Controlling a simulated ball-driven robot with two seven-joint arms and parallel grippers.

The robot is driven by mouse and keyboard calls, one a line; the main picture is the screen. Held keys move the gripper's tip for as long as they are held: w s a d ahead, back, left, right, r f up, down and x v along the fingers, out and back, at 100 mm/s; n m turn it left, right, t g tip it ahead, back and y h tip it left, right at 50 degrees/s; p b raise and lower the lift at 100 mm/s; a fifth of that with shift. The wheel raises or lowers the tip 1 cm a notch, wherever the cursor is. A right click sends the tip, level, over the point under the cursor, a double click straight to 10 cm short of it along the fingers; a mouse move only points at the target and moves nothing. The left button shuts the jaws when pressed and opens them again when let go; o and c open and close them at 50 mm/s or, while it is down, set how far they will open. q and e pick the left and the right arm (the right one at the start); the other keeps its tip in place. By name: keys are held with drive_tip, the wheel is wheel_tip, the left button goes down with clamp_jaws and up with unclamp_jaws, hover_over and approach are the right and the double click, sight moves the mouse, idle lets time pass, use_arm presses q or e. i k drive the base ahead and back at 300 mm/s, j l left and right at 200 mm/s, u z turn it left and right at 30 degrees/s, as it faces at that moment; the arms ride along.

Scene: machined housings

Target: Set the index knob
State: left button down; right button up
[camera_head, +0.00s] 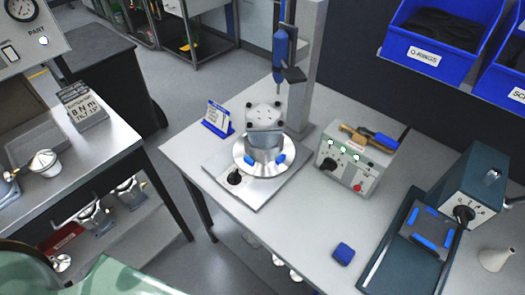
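A black knob (235,177) sits on the front left corner of a metal base plate (257,196) on the light bench. Beside it on the plate stands a round metal fixture (243,163) with blue pads, holding a grey machined housing (265,119). A second black knob (328,164) is on the front of a light control box (352,170) to the right. No label shows which is the index knob, and the pointer directions are too small to read. Neither of my grippers is in view.
A blue screwdriver-like tool (281,47) hangs above the housing beside a grey column (304,60). A blue card stand (217,119) is left of the fixture. A blue block (343,253) and a dark vise-like unit (470,190) are at right.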

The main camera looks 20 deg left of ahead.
sight(235, 178)
drive_tip(key=u, duration=0.65)
drive_tip(key=k+l+u, duration=0.1)
drive_tip(key=l, duration=0.1)
